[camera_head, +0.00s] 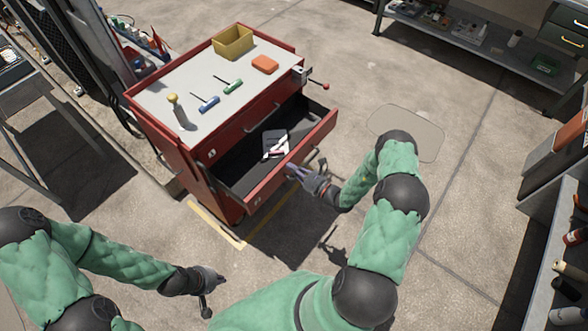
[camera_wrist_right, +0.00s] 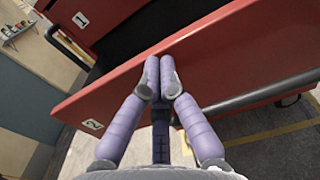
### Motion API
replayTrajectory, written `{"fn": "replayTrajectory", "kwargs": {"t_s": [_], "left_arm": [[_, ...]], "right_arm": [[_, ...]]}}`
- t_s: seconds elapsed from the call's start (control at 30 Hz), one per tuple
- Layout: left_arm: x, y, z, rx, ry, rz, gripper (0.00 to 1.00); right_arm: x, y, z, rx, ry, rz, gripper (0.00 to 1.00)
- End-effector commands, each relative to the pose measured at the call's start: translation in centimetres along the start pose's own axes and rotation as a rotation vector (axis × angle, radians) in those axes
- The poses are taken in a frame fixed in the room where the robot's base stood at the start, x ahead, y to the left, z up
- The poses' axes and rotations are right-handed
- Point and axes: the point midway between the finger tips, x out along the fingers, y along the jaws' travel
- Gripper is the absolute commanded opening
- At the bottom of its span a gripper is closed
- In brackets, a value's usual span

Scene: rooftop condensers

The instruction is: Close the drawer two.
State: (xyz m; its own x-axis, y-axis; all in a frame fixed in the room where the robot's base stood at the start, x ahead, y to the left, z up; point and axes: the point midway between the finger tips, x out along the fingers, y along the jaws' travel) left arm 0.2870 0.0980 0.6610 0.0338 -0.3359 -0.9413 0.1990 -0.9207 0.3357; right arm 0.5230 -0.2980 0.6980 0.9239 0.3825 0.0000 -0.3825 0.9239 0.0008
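Drawer two (camera_head: 275,181), marked with a small "2" label (camera_wrist_right: 92,125) in the right wrist view, is pulled out of the red tool cabinet (camera_head: 170,150). It holds a grey and white item with tools (camera_head: 275,146). My right gripper (camera_head: 292,172) is at the outer face of the drawer front. In the right wrist view its purple fingertips (camera_wrist_right: 160,72) are together with nothing between them, near the upper edge of the red front; I cannot tell whether they touch it. My left gripper (camera_head: 214,280) hangs low over the floor, away from the cabinet; its finger state is unclear.
A yellow bin (camera_head: 232,41), an orange block (camera_head: 265,64) and screwdrivers (camera_head: 206,104) lie on the cabinet top. A vise-like fitting (camera_head: 303,76) juts from its right corner. Shelving (camera_head: 480,45) stands at the back right. The concrete floor right of the drawer is open.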

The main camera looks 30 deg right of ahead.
Motion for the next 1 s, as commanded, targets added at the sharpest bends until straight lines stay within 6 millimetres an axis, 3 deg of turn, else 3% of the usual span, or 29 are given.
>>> {"fn": "replayTrajectory", "kwargs": {"t_s": [0.2,0.37,1.0], "left_arm": [[0.1,0.0,0.0,0.0,0.0,0.0,0.0],[0.4,-0.1,0.0,0.0,0.0,0.0,0.0],[4.2,-1.5,-0.1,0.0,0.0,0.0,0.0]], "right_arm": [[0.3,0.0,0.0,-0.001,0.0,0.0,0.0],[2.0,0.1,0.0,-0.003,-0.002,0.003,0.0],[16.8,0.1,-0.2,-0.003,-0.003,0.003,0.0]]}}
